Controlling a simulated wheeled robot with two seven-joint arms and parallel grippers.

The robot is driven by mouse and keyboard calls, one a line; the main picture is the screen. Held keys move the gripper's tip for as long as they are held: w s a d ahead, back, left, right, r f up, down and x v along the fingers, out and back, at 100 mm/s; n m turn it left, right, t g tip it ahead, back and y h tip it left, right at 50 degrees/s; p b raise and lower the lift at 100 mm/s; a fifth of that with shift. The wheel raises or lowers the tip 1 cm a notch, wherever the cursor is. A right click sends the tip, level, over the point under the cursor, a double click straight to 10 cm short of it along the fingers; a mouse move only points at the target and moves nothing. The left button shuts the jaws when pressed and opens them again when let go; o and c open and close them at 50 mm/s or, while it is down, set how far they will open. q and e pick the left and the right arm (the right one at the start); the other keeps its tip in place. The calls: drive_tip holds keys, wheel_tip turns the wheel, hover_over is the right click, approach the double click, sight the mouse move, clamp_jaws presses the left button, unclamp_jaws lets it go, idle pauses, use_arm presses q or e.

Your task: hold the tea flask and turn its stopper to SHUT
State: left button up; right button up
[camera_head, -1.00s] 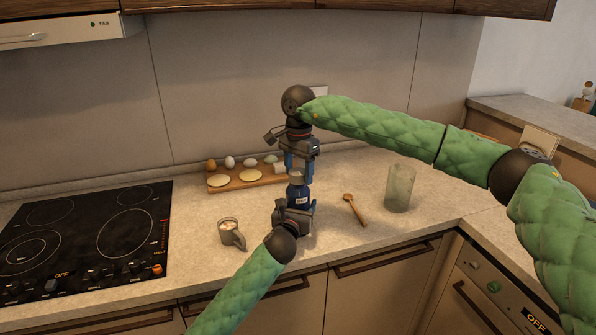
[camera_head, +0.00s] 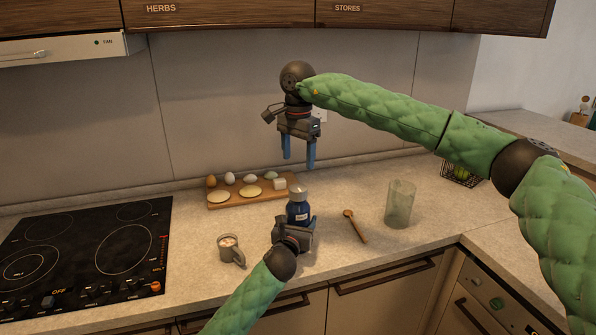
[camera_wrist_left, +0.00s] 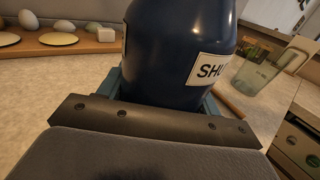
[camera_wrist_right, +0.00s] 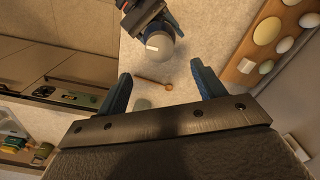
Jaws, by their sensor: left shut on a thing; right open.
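The tea flask (camera_head: 299,210) is dark blue with a pale grey stopper (camera_head: 298,188) and stands upright on the counter. My left gripper (camera_head: 297,228) is shut around its body from the front. In the left wrist view the flask (camera_wrist_left: 178,50) fills the space between the fingers, and a white label reading "SHU", cut off by the curve, shows on its right side. My right gripper (camera_head: 299,160) is open and empty, pointing down above the flask and apart from it. In the right wrist view the stopper (camera_wrist_right: 160,48) shows beyond the open fingers (camera_wrist_right: 163,90).
A wooden board (camera_head: 235,201) with eggs and flat rounds lies behind the flask. A mug (camera_head: 231,251) stands to the left, a wooden spoon (camera_head: 355,226) and a glass jar (camera_head: 399,205) to the right. The black cooktop (camera_head: 85,255) is at far left.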

drive_tip(key=shift+r, duration=1)
use_arm(q)
drive_tip(key=o, duration=1.4)
drive_tip(key=shift+c, duration=0.2)
